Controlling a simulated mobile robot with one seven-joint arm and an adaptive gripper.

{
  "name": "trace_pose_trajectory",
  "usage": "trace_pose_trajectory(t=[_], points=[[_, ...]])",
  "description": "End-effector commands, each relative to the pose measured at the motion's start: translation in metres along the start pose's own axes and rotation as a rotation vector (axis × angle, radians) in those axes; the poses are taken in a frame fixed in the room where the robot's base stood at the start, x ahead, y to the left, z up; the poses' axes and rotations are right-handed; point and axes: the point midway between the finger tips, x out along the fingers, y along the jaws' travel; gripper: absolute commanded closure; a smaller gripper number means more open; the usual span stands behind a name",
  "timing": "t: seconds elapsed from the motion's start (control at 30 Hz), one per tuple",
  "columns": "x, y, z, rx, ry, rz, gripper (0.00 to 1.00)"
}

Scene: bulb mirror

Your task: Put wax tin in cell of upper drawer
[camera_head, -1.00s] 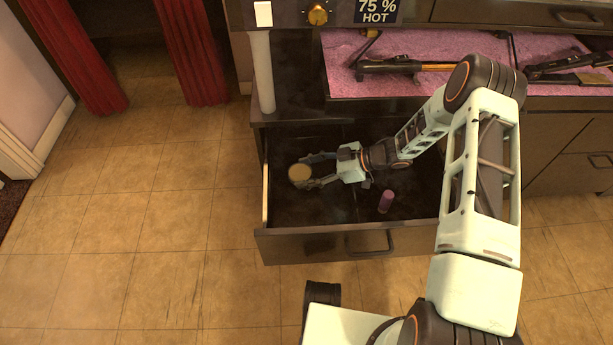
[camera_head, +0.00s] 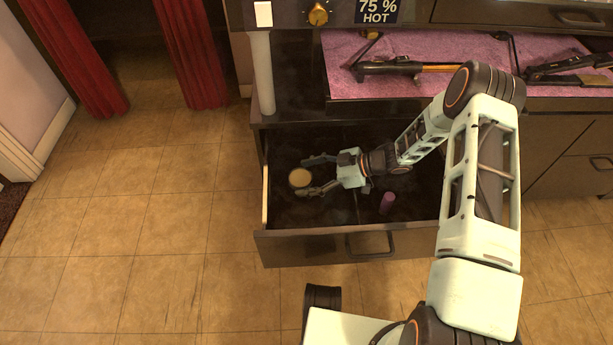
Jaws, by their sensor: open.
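The wax tin (camera_head: 300,178), a small round tan disc with a dark rim, is in the left part of the open drawer (camera_head: 325,246). My gripper (camera_head: 312,177) reaches in from the right, level with the drawer's interior. Its two fingers are spread apart, with their tips close to the right side of the tin. I cannot tell whether a fingertip still touches it. A dark divider runs front to back in the drawer, partly hidden by my gripper, and the tin is left of it.
A purple cylinder (camera_head: 387,202) stands in the drawer's right part. Above, a pink-lined surface (camera_head: 440,45) holds hair tools such as a straightener (camera_head: 408,67). A pale upright post (camera_head: 262,75) stands at the back left. The tiled floor at left is clear.

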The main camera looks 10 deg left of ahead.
Motion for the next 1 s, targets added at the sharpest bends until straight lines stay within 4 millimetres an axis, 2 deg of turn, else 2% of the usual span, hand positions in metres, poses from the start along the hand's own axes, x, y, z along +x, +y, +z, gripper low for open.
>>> trace_pose_trajectory(t=[0.03, 0.2, 0.5, 0.7, 0.83, 1.0], points=[[0.000, -0.003, 0.006, 0.011, -0.007, -0.003, 0.29], [-0.007, -0.003, -0.002, 0.012, -0.008, -0.002, 0.29], [-0.074, -0.001, -0.004, 0.007, -0.006, 0.000, 0.29], [-0.109, -0.001, -0.004, 0.006, -0.005, -0.001, 0.29], [-0.119, -0.002, -0.004, 0.005, -0.003, -0.002, 0.29], [-0.123, -0.002, -0.003, 0.005, -0.003, -0.002, 0.29]])
